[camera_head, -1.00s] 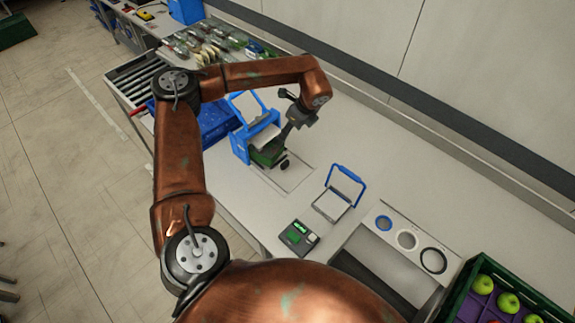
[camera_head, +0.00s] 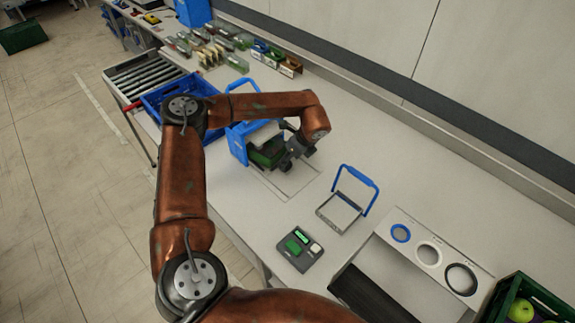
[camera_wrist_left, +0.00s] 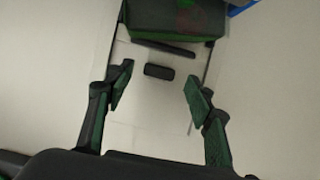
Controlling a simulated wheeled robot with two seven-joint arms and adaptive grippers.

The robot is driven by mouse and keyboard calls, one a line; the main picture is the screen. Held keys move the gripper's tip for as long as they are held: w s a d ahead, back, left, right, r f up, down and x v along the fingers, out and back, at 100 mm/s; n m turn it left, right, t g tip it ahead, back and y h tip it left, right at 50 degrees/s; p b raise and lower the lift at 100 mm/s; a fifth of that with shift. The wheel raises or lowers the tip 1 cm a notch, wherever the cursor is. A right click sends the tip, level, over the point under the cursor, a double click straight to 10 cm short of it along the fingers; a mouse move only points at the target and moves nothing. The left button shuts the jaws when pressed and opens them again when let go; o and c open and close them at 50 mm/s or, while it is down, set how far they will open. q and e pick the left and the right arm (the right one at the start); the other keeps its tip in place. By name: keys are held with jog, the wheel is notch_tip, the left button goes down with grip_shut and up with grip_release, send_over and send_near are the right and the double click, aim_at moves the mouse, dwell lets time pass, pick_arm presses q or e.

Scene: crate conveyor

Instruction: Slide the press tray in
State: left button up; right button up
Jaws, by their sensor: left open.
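The blue press (camera_head: 237,146) stands on the table with its blue lever raised. The dark green press tray (camera_head: 268,152) sticks out of its right side, and its inside looks dark. In the left wrist view the tray (camera_wrist_left: 170,20) is at the top, with a dark bar and a small black handle (camera_wrist_left: 158,71) on the near side. My left gripper (camera_head: 290,153) is low beside the tray's outer end. In the wrist view its open fingers (camera_wrist_left: 160,84) are spread to either side below the handle, with nothing between them. The right gripper is out of view.
A blue crate (camera_head: 157,102) lies behind my arm, by a roller conveyor (camera_head: 143,76). A panel with round holes (camera_head: 430,254) is at lower right.

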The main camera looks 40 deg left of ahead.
pick_arm(q)
jog(key=shift+x, duration=2.15)
jog(key=shift+c, duration=0.3)
grip_shut()
